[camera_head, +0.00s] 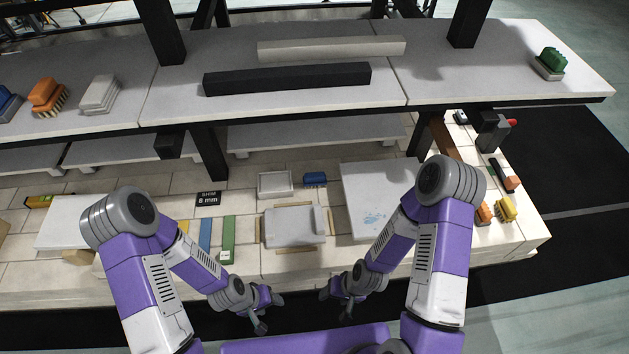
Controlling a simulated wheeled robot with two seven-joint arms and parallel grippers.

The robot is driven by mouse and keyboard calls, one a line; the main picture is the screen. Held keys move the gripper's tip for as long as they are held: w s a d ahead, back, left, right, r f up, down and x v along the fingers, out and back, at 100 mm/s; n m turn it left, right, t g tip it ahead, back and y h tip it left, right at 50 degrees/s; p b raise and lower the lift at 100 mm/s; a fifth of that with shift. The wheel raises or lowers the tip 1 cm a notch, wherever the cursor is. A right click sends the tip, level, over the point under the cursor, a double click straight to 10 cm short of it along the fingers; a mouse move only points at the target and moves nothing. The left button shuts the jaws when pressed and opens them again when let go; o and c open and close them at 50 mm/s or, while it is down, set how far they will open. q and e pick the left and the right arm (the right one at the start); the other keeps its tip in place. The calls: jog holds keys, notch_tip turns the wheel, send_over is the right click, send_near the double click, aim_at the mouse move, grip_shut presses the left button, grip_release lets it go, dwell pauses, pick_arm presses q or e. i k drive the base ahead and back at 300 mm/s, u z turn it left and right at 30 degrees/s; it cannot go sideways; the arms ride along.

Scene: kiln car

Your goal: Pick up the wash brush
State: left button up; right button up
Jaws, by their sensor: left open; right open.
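Several brushes are in view, and I cannot tell which is the wash brush. On the upper shelf are an orange brush (46,93) with pale bristles, a grey-white brush (99,93), part of a blue brush (7,102) at the left edge, and a green brush (552,61) at the far right. On the lower deck are a small blue brush (315,179), a yellow brush (505,208) and an orange one (484,212). My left gripper (268,312) and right gripper (336,306) are open and empty, in front of the lower deck, apart from every brush.
The lower deck holds a white tray (275,184), a grey slab (295,228), a large white slab (372,190), a "SHIM 8 mm" plate (208,198) and coloured strips (229,236). Dark posts (208,150) and the upper shelf (450,75) stand over it. Bars lie on the shelf.

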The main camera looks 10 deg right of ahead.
aim_at(318, 178)
jog(key=u, duration=0.3)
jog(key=k, duration=0.4)
jog(key=u, duration=0.9)
jog(key=i, duration=0.8)
jog(key=z, duration=0.8)
